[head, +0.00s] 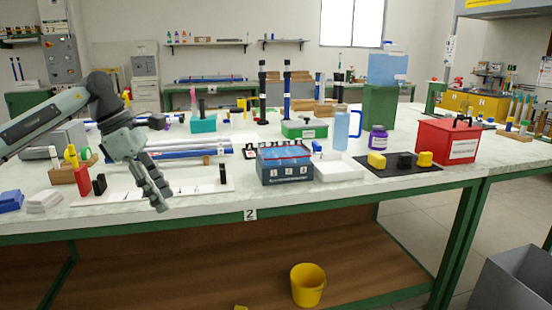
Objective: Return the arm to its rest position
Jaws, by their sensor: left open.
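My left gripper (155,188) hangs at the front edge of the white-topped bench (330,191), left of the number 2 label. Its fingers point down and slightly right, and it is open with nothing between the fingers. My left arm comes in from the left and bends down over the bench. Behind the gripper lies a white board (205,187) with small black uprights on it, partly hidden by the gripper. Long blue and silver rods (200,150) lie behind that board. My right gripper is not in view.
A dark blue box (285,168) and a white tray (338,170) stand right of the gripper. A red box (446,142) is farther right. A wooden block with coloured pieces (72,172) stands to the left. A yellow bucket (307,286) sits below the bench top.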

